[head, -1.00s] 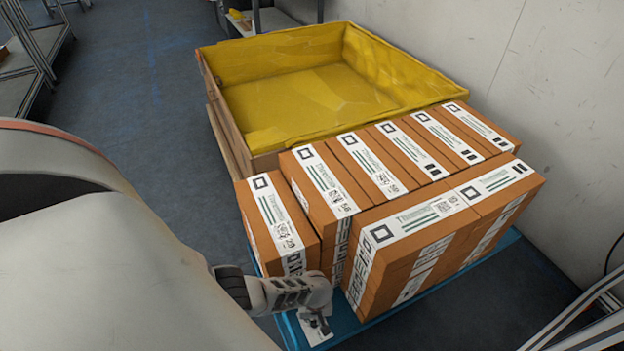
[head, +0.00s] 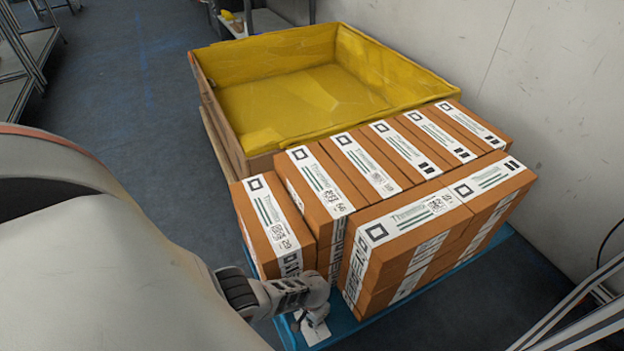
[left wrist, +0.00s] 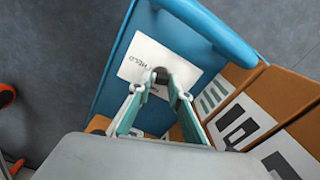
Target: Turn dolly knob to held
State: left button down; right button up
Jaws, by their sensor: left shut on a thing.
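The blue dolly (head: 375,326) carries the boxes and has a white label plate (head: 318,335) near its front left corner. In the left wrist view the plate (left wrist: 133,62) reads HELD on its left part. A small dark knob (left wrist: 160,75) stands on the plate. My left gripper (left wrist: 157,82) is shut on the knob, one finger on each side of it. Which way the knob points is not clear. In the head view my left gripper (head: 312,318) reaches down beside the boxes, and the knob is hidden there. My right gripper is not in view.
Orange-brown boxes (head: 400,255) with white labels stand stacked on the dolly, close to my left gripper. A yellow-lined crate (head: 300,100) stands behind them. A pale wall (head: 560,110) is on the right. Floor (head: 130,110) is clear on the left.

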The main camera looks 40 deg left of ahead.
pick_arm(q)
jog(key=shift+s+m, duration=0.1)
jog(key=shift+m, duration=1.6)
jog(key=c, duration=1.9)
grip_release()
jog(key=shift+r, duration=6)
jog(key=shift+m, duration=0.3)
